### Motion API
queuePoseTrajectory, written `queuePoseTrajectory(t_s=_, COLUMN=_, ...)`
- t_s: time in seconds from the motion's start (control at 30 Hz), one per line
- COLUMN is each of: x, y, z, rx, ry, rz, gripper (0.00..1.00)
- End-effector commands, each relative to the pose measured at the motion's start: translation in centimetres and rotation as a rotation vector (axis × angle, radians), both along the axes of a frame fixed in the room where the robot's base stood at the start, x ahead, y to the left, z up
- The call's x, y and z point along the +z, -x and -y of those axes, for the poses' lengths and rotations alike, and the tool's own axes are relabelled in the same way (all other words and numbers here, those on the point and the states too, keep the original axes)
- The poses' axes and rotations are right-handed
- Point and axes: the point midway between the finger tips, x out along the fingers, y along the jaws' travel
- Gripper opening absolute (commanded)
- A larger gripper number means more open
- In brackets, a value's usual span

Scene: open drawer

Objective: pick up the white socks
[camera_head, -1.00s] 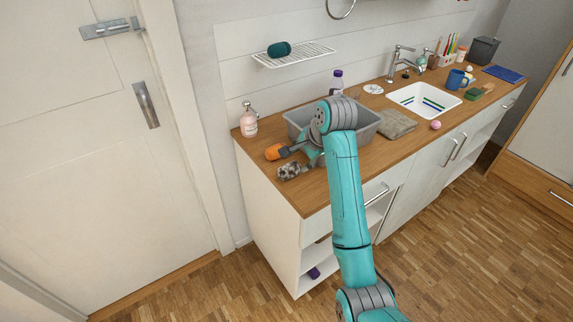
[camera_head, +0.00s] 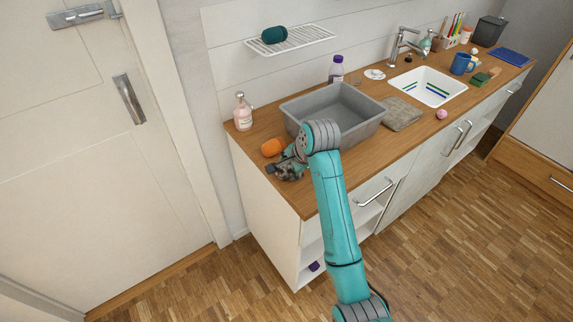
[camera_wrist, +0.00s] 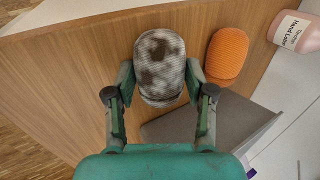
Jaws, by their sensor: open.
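The white socks, a rounded bundle with grey-brown stains, lie on the wooden counter near its left end. They show in the wrist view (camera_wrist: 160,55) and, partly hidden by my gripper, in the head view (camera_head: 289,172). My gripper (camera_wrist: 160,82) is open, with one finger on each side of the near part of the bundle. A gap or contact at the fingertips is hard to tell. In the head view my gripper (camera_head: 293,160) is low over the counter at the socks.
An orange bundle (camera_wrist: 227,56) lies close to the right of the socks in the wrist view. A grey basin (camera_head: 357,103) stands behind my wrist. A pink soap bottle (camera_head: 242,114) stands at the back left. The counter's front edge is close to the socks.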

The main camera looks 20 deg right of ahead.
Motion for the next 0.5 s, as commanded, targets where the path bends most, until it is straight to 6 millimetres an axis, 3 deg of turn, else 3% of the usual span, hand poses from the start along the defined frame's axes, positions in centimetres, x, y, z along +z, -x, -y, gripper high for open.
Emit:
queuePoseTrajectory(t_s=0.1, x=0.03, y=-0.02, z=0.0, rx=0.0, ry=0.0, rz=0.0, gripper=0.54)
queuePoseTrajectory(t_s=0.27, x=0.04, y=-0.03, z=0.0, rx=0.0, ry=0.0, rz=0.0, gripper=0.14)
queuePoseTrajectory(t_s=0.5, x=0.07, y=-0.03, z=0.01, rx=0.0, ry=0.0, rz=0.0, gripper=0.12)
